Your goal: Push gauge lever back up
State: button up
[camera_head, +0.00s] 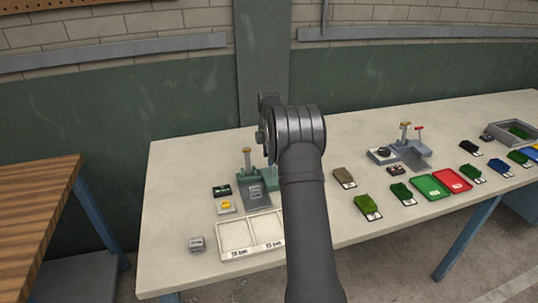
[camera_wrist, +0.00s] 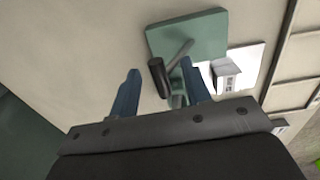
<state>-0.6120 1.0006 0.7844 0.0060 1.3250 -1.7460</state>
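The gauge has a green base (camera_head: 270,180), a brass-topped post (camera_head: 247,160) and a grey sloping plate (camera_head: 255,193) in the head view, left of my arm. In the wrist view its green base (camera_wrist: 190,35) shows at the top, with a thin metal lever rod (camera_wrist: 180,54) ending in a black grip (camera_wrist: 158,84). My gripper (camera_wrist: 160,67) is open, its two blue fingers apart. The black grip appears between the fingers; I cannot tell whether either touches it. In the head view my arm hides the fingers and the lever.
A second device with a red-tipped lever (camera_head: 419,129) stands to the right, near turf samples and green (camera_head: 431,187) and red (camera_head: 453,182) trays.

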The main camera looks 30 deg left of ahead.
jog(key=shift+f, duration=0.25)
notch_tip(320, 180, up, 18)
jog(key=shift+s+d, duration=0.25)
dwell(0.3)
jog(key=shift+f, duration=0.15)
jog(key=f, duration=1.6)
jog(key=shift+w+a, duration=0.2)
jog(key=shift+w, duration=0.05)
dwell(0.4)
